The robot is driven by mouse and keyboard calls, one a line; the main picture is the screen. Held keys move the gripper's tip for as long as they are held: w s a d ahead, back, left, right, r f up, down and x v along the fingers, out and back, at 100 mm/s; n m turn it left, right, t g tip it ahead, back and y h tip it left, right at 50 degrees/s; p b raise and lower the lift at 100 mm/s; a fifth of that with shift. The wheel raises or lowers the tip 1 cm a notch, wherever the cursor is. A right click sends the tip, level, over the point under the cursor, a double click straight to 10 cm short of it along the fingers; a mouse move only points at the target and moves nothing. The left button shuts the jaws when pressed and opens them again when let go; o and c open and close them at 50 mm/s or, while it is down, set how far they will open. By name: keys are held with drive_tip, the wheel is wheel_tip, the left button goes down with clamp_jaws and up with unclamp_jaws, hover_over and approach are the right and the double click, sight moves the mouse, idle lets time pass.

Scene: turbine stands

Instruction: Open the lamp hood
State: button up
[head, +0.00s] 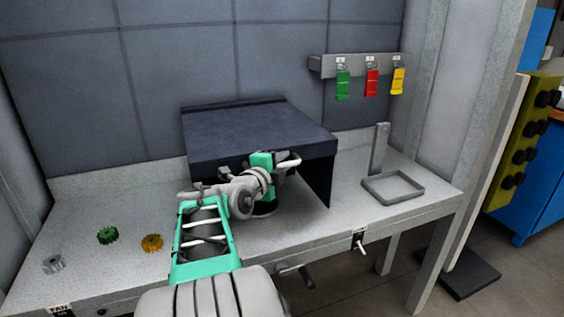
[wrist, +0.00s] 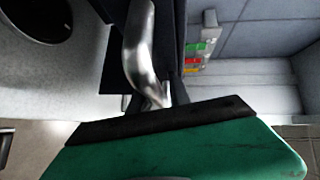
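The lamp hood (head: 250,128) is a dark blue-black box at the back of the bench, against the wall. Its top looks flat, and my arm hides part of its front. My gripper (head: 268,163) is at the hood's front edge, beside a pale curved handle (head: 289,162). In the wrist view, the metal handle (wrist: 140,45) runs down to the black pad of one green finger and looks close to or touching it. The other finger is not clearly visible, so the grip cannot be told.
A rail (head: 362,62) with green, red and yellow tags hangs on the wall. A grey tray (head: 393,200) and an upright bracket (head: 379,150) stand to the right. A green gear (head: 107,235), an orange gear (head: 152,243) and a grey gear (head: 54,264) lie at the left.

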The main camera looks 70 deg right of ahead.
drive_tip(key=shift+c, duration=0.4)
clamp_jaws()
idle(0.9)
